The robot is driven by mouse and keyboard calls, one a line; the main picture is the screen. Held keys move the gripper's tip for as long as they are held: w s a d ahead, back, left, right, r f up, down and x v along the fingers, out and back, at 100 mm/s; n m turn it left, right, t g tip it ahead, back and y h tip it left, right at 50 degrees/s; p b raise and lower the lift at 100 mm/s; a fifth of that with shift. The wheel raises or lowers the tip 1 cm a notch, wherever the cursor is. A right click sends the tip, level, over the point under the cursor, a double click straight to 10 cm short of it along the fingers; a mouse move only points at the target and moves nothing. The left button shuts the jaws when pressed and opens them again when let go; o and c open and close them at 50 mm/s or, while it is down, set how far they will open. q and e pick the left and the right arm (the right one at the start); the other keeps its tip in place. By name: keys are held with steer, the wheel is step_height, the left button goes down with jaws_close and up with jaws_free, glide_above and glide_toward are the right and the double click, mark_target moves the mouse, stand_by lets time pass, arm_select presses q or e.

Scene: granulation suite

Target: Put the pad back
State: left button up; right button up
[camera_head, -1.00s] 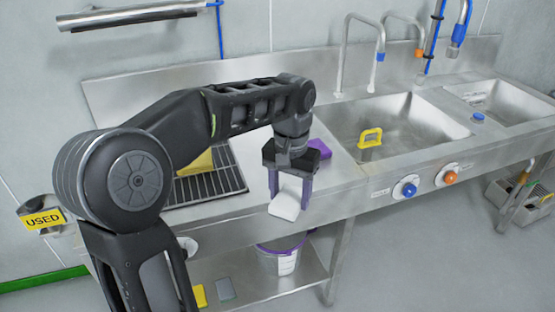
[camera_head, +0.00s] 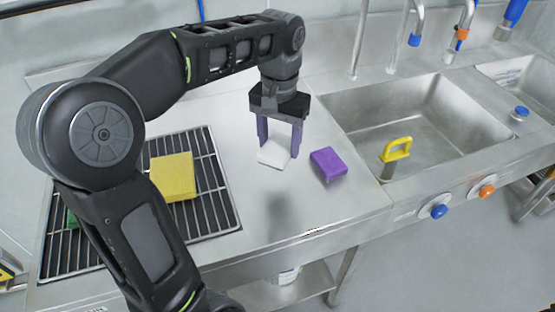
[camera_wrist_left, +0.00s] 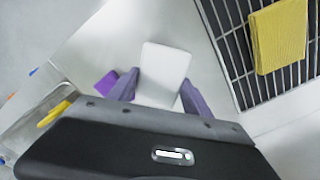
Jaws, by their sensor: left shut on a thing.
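A white pad (camera_head: 273,153) is held between the purple fingers of my left gripper (camera_head: 277,148). It also shows in the left wrist view (camera_wrist_left: 162,72), gripped between both fingers (camera_wrist_left: 158,95). A shadow lies on the steel counter below and in front of the pad, so it appears to be above the surface. A purple pad (camera_head: 328,164) lies on the counter just right of the gripper. A yellow pad (camera_head: 173,176) lies on the black slatted drain grate (camera_head: 215,190) at the left. My right gripper is not in view.
A sink basin (camera_head: 440,110) holding a yellow handled item (camera_head: 396,150) is at the right. Blue (camera_head: 439,211) and orange (camera_head: 487,190) knobs are on the front panel. Taps stand behind. Bare counter (camera_head: 310,215) lies in front of the gripper. A green item (camera_head: 72,218) partly shows at the grate's left.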

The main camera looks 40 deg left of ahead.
arm_select(q)
steer(key=shift+w+r, duration=0.1)
glide_above(279, 182)
steer(key=shift+f, duration=3.15)
steer(key=shift+f, duration=1.85)
steer(key=shift+f, duration=0.15)
steer(key=o, duration=1.4)
